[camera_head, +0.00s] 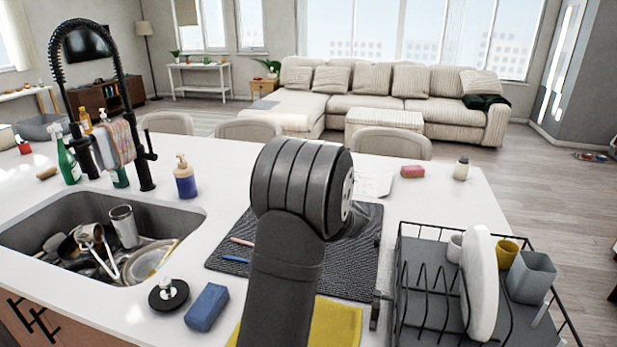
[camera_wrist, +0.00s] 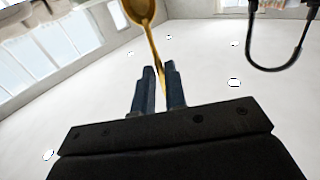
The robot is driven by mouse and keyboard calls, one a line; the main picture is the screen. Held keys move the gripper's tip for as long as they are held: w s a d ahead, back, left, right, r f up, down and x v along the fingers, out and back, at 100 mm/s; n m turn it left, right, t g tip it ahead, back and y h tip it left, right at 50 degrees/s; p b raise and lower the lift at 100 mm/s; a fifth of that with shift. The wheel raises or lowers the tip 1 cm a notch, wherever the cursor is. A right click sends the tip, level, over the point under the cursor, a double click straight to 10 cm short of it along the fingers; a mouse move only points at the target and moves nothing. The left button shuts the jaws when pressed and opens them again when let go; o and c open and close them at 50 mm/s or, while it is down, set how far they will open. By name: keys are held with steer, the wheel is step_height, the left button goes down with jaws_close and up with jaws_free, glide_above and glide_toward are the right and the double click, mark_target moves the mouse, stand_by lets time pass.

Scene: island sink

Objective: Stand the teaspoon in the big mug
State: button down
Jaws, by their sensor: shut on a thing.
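In the wrist view my gripper (camera_wrist: 158,70) is shut on a gold-coloured teaspoon (camera_wrist: 151,38). The teaspoon's handle lies between the fingers. Its bowl extends past the fingertips to the top edge of the picture, where it is partly cut off. In the head view my arm hides the teaspoon and most of the gripper. Possible mugs stand in the dish rack at the right: a yellow mug (camera_head: 507,252), a small white mug (camera_head: 455,248) and a larger grey cup (camera_head: 531,279). I cannot tell which one is the big mug.
The dish rack (camera_head: 401,270) also holds a white plate (camera_head: 480,285). A dark mat (camera_head: 345,265) and yellow cloth (camera_head: 340,325) lie by my arm. The sink (camera_head: 180,215) at left holds dishes under a black faucet (camera_head: 143,170). A blue sponge (camera_head: 206,307) lies in front.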

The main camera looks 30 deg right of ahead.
steer(key=shift+f, duration=2.25)
steer(key=c, duration=1.4)
jaws_free()
steer(key=s, duration=1.2)
steer(key=shift+w, duration=0.1)
